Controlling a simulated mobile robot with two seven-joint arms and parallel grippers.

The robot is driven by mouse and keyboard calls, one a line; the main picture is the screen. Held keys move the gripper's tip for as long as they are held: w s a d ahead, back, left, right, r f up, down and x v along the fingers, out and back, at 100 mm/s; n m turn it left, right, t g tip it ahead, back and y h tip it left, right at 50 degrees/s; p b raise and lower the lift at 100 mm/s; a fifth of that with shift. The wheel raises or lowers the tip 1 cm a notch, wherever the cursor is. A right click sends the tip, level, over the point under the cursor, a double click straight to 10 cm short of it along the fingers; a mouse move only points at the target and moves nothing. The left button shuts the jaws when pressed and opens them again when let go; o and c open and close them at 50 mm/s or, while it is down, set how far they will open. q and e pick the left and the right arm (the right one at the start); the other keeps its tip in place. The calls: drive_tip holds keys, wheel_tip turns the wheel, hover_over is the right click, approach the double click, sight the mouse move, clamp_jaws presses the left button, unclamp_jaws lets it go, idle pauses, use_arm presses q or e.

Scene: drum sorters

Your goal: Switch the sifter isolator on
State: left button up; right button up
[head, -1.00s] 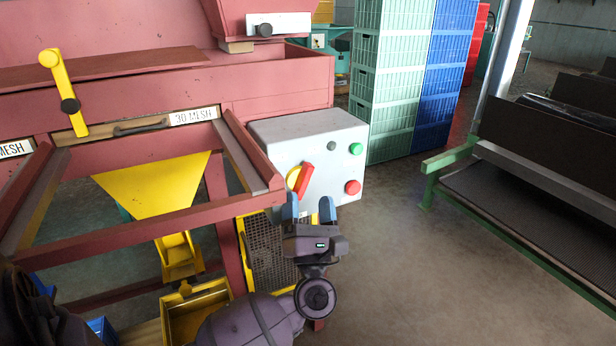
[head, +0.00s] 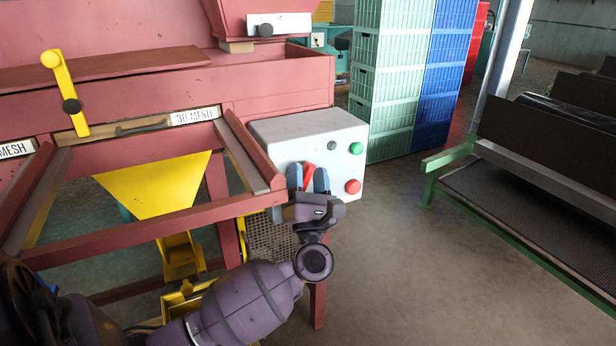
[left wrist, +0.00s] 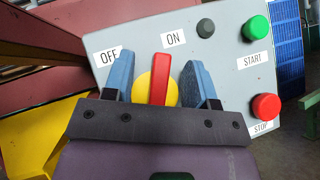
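The grey isolator box (head: 268,126) is fixed at the right end of the pink sifter frame. Its red handle (head: 308,178) sits on a yellow disc (left wrist: 173,93). In the left wrist view the red handle (left wrist: 161,75) points up, between the OFF label (left wrist: 108,56) and the ON label (left wrist: 173,38), its tip nearer ON. My left gripper (head: 308,180) is open at the box front. Its blue fingers stand on either side of the handle, with a gap on each side in the left wrist view (left wrist: 160,82). My right gripper is not in view.
A green button (left wrist: 256,28) marked START, a red button (left wrist: 265,107) marked STOP and a dark knob (left wrist: 205,28) are right of the handle. Stacked green crates (head: 385,80) stand behind the box. A conveyor (head: 540,165) stands at right, with clear floor between.

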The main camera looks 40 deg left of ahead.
use_arm(q)
drive_tip(key=shift+c, duration=1.3)
drive_tip(key=shift+r, duration=0.15)
drive_tip(key=m+t+h+p, duration=0.1)
drive_tip(key=m+h+p, duration=0.1)
drive_tip(key=m+p, duration=0.1)
drive_tip(key=shift+r+t+h, duration=0.35)
drive_tip(key=shift+t+h, duration=0.05)
drive_tip(key=shift+w+d+m+h+p, duration=0.1)
drive_tip(key=shift+w+m+h+p, duration=0.05)
drive_tip(key=shift+m+h+p, duration=0.8)
drive_tip(key=shift+f+m+h+p, duration=0.2)
drive_tip(key=shift+m+h+p, duration=0.3)
drive_tip(key=shift+m, duration=0.35)
drive_tip(key=shift+f+m, duration=0.2)
drive_tip(key=shift+m, duration=0.1)
drive_tip(key=shift+w+f+t, duration=0.1)
drive_tip(key=shift+f+t, duration=0.2)
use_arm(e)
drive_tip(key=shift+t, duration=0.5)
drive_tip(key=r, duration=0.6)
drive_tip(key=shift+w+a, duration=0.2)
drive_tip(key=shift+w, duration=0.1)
